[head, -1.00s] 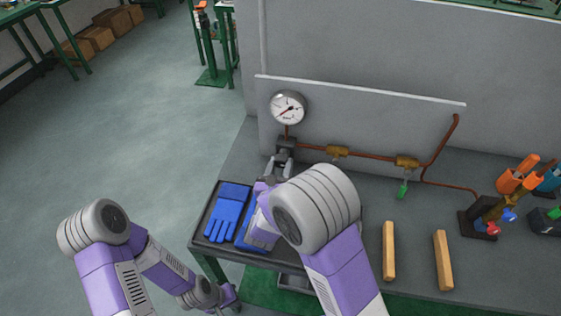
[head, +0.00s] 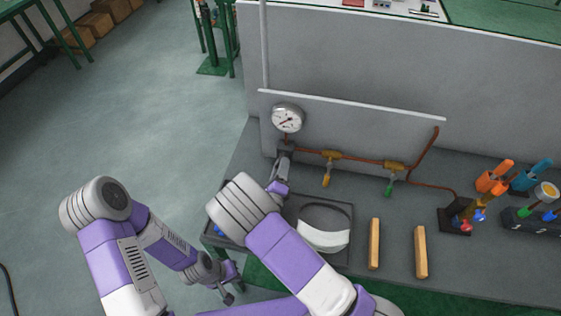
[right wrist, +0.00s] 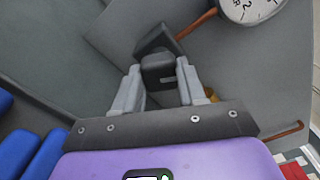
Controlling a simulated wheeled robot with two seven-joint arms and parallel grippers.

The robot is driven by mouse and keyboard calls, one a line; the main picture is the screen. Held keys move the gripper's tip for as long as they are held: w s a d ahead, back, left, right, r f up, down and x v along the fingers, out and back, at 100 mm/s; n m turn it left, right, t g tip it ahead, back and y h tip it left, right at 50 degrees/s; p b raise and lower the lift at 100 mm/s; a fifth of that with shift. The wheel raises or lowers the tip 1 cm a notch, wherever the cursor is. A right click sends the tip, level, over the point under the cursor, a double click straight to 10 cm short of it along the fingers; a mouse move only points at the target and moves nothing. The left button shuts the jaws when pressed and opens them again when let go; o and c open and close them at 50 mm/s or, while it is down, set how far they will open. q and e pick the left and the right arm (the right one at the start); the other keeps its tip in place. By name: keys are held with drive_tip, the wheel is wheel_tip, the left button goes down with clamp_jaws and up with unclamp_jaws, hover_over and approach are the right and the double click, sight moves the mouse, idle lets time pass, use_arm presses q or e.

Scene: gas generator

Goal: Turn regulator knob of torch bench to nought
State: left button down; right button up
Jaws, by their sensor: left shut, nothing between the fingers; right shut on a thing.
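The regulator knob (head: 286,147) is a small dark block below the round white gauge (head: 287,118) at the back left of the bench. My right gripper (head: 284,162) reaches it from the front and is shut on it. In the right wrist view the dark knob (right wrist: 158,70) sits between the two grey fingers (right wrist: 159,88), and the gauge (right wrist: 248,8) shows in part at the top right. The gauge needle points to the lower left in the head view; its figures are too small to read there. My left gripper (head: 228,296) is shut and empty, low beside the bench's left end.
A copper pipe (head: 365,159) runs right from the regulator, with a yellow-handled valve (head: 326,178) and a green-handled valve (head: 389,187). A tray with a white-rimmed item (head: 323,236), two wooden bars (head: 375,243) and torch holders (head: 456,218) occupy the bench. Open floor lies left.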

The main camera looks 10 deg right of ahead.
drive_tip(key=n+p, duration=0.3)
drive_tip(key=shift+r, duration=0.15)
drive_tip(key=shift+n+p, duration=0.75)
drive_tip(key=shift+n, duration=0.55)
drive_tip(key=shift+f, duration=0.2)
drive_tip(key=o, duration=1.1)
drive_tip(key=shift+c, duration=0.2)
drive_tip(key=v, duration=0.7)
drive_tip(key=shift+s+a, duration=0.1)
drive_tip(key=shift+s, duration=0.25)
